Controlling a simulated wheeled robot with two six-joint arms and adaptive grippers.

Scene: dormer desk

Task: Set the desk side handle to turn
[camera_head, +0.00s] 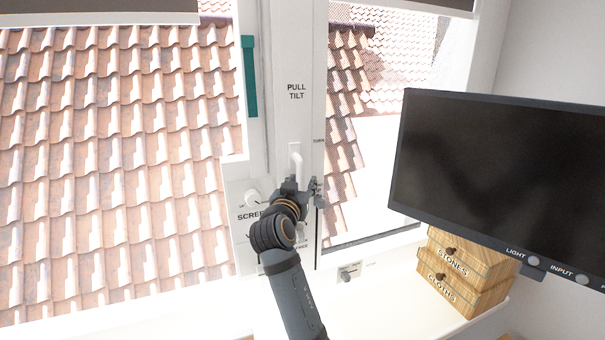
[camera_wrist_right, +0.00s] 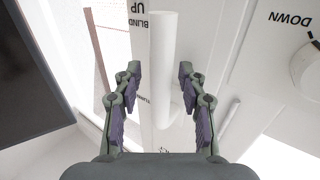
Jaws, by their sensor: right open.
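A white handle (camera_head: 296,161) stands upright on the white window frame, below the words PULL TILT and left of a small, partly hidden TURN label (camera_head: 318,141). My right gripper (camera_head: 303,187) is at the handle's lower part in the head view and covers what lies behind it. In the right wrist view the white bar of the handle (camera_wrist_right: 162,60) runs between the two open fingers (camera_wrist_right: 158,72), with a gap showing on both sides. I see no finger closed on it. My left gripper is in neither view.
A white SCREEN knob (camera_head: 252,197) sits left of my gripper. A green strip (camera_head: 249,76) runs up the left window's edge. A small switch (camera_head: 348,272) is low on the sill.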

